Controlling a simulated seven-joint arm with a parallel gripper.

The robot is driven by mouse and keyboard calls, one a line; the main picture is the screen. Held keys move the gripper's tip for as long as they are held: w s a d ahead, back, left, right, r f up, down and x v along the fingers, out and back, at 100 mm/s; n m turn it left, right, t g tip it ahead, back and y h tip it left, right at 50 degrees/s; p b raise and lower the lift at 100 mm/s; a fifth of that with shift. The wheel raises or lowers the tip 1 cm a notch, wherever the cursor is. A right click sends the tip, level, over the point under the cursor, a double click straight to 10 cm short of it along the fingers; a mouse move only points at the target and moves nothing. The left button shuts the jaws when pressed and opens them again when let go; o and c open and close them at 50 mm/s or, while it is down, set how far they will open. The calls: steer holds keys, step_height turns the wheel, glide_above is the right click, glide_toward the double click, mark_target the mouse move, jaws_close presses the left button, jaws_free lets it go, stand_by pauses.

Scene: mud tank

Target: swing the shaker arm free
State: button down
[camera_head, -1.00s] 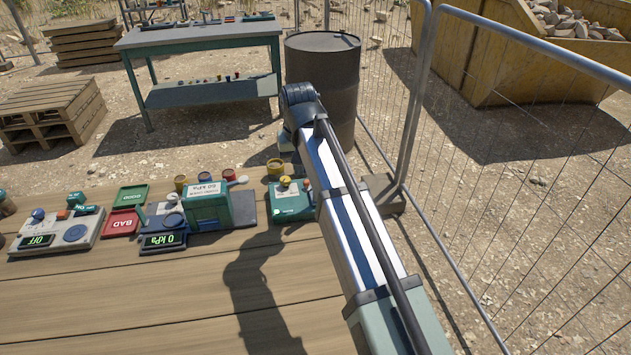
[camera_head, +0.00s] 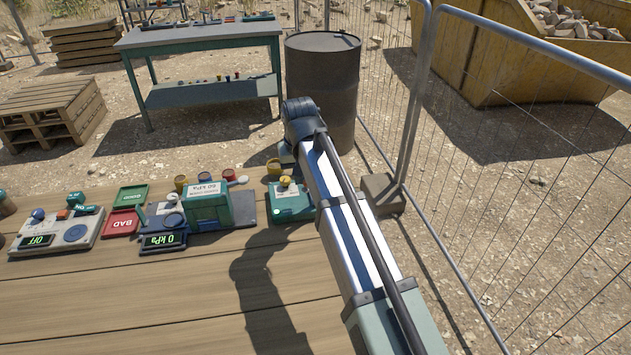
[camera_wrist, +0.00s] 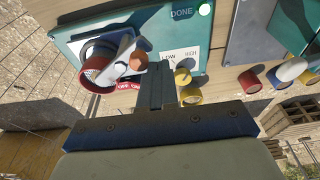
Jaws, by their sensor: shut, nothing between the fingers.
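The teal shaker unit (camera_head: 290,205) stands on the wooden table, partly behind my arm in the head view. In the wrist view its teal panel (camera_wrist: 90,32) fills the upper left, with "DONE", "LOW" and "OFF ON" labels. A white piece (camera_wrist: 121,50), apparently the shaker arm, crosses beside a red-rimmed round cup (camera_wrist: 98,68). A brownish-orange knob (camera_wrist: 138,61) is at its right end. My gripper (camera_wrist: 154,70) is shut and empty, its fingers just right of that knob; contact cannot be told.
A yellow knob (camera_wrist: 182,77) and a yellow cup (camera_wrist: 190,96) lie close right of my fingers. A teal gauge unit (camera_head: 207,207), a red BAD tray (camera_head: 120,222) and a grey switch box (camera_head: 55,232) stand left. Bare planks lie in front.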

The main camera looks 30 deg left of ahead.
mark_target(304, 184)
steer(key=shift+d, duration=0.2)
steer(key=shift+s+d, duration=0.15)
steer(key=shift+d, duration=0.7)
steer(key=shift+s+d, duration=0.2)
steer(key=shift+d, duration=0.45)
steer(key=shift+s+a, duration=0.1)
stand_by(0.4)
steer(key=shift+s+a, duration=0.25)
steer(key=shift+s, duration=0.1)
steer(key=shift+r, duration=0.15)
steer(key=shift+r, duration=3.4)
